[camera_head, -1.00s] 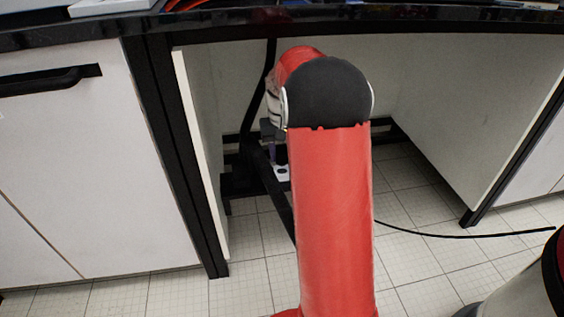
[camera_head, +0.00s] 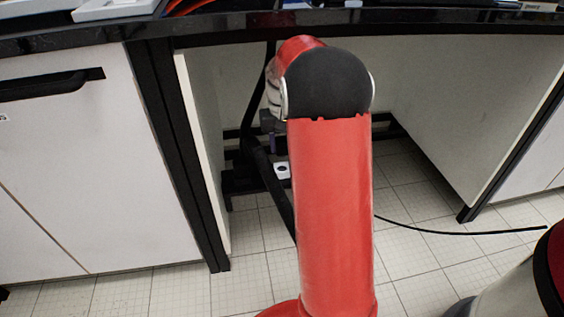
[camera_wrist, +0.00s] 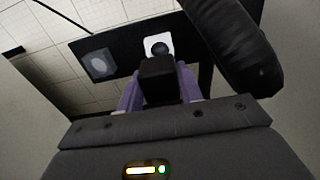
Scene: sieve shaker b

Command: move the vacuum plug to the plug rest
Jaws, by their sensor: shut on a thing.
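My gripper (camera_wrist: 160,88), with purple fingers, is shut on the vacuum plug (camera_wrist: 160,77), a black block, in the wrist view. In the head view my gripper (camera_head: 273,143) shows only partly, beside my red arm, and I cannot make out the plug there. A white socket plate (camera_wrist: 150,40) with a dark round opening lies just beyond the plug in the wrist view. It also shows in the head view (camera_head: 278,169), below my gripper. A grey square plate (camera_wrist: 99,64) lies left of it, perhaps the plug rest. The plug appears apart from both plates.
Both plates sit on a black shelf (camera_wrist: 128,50) under the bench. A thick black hose (camera_wrist: 235,40) crosses close at the right of the wrist view. A cabinet (camera_head: 90,180) stands left, a side panel (camera_head: 455,130) right. A thin cable (camera_head: 450,234) lies on the tiled floor.

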